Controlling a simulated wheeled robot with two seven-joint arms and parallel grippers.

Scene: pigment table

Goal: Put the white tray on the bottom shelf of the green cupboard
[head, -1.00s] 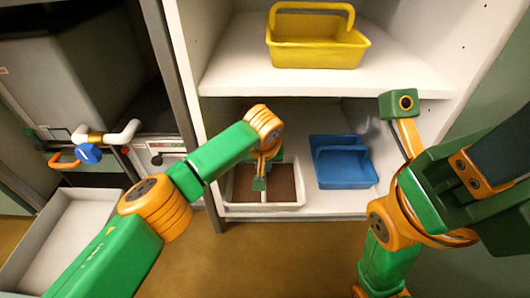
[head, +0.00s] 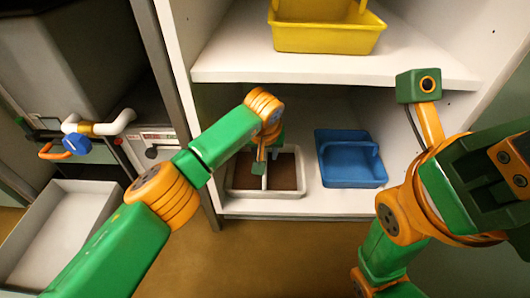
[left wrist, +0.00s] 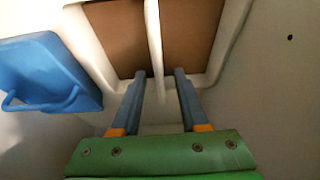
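The white tray (head: 295,193), with a brown bottom and a white bar across its middle, appears to rest on the bottom shelf (head: 330,204) of the cupboard (head: 208,150), left of the blue basket. Its front edge lies a little behind the shelf's front edge. My left gripper (head: 260,174) is over the tray's middle. In the left wrist view the left gripper's fingers (left wrist: 160,75) are apart, one on each side of the tray's bar (left wrist: 153,40), with gaps showing. In the head view the fingertips are hard to make out. My right gripper cannot be seen.
A blue basket (head: 350,168) stands right of the tray on the same shelf; it also shows in the left wrist view (left wrist: 45,70). A yellow basket (head: 325,38) is on the shelf above (head: 335,70). An open pale bin (head: 60,235) and pipework (head: 95,128) are at left.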

